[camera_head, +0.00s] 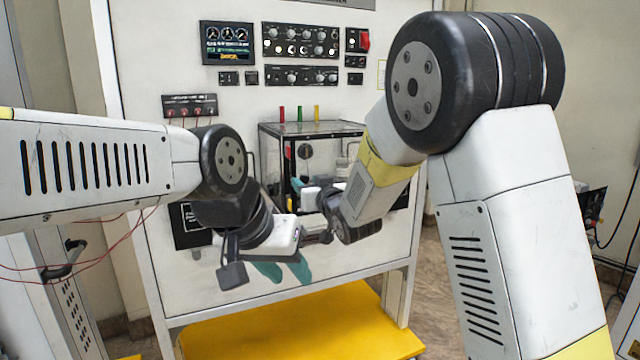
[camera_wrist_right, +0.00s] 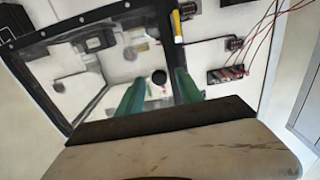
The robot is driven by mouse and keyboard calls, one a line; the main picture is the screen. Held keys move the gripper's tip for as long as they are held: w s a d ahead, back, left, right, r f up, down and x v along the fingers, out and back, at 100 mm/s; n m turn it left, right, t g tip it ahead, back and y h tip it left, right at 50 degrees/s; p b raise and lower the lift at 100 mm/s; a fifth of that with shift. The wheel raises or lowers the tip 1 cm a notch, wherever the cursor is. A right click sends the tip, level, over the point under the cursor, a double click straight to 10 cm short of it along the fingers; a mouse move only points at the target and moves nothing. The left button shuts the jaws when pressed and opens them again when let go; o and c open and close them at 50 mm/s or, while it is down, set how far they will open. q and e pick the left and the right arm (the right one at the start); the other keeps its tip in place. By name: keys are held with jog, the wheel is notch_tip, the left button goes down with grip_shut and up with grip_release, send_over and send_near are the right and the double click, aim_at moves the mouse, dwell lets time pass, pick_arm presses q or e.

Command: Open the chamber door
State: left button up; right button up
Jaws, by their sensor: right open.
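The chamber (camera_head: 345,128) is a clear box with a dark frame on the front of the white panel. It also shows in the right wrist view, where its black frame (camera_wrist_right: 100,27) crosses the upper left. My right gripper (camera_head: 297,187) is in front of the chamber and hides much of its lower front. In the right wrist view its two green fingers (camera_wrist_right: 158,92) are apart, near an upright black bar, with nothing seen held. I cannot tell whether they touch the bar. The door handle is not clear. My left gripper (camera_head: 282,270) hangs below the chamber, its teal fingers apart and empty.
The panel carries a gauge display (camera_head: 227,43), knob rows (camera_head: 300,42) and a red switch (camera_head: 365,40) above the chamber. Red, green and yellow tubes (camera_head: 299,114) stand at its top. A yellow base (camera_head: 300,325) lies below. Thin red wires hang at left.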

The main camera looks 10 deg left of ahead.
jog(key=shift+w+a, duration=0.15)
jog(key=shift+w, duration=0.1)
jog(key=shift+c, duration=0.2)
grip_shut()
dwell(1.1)
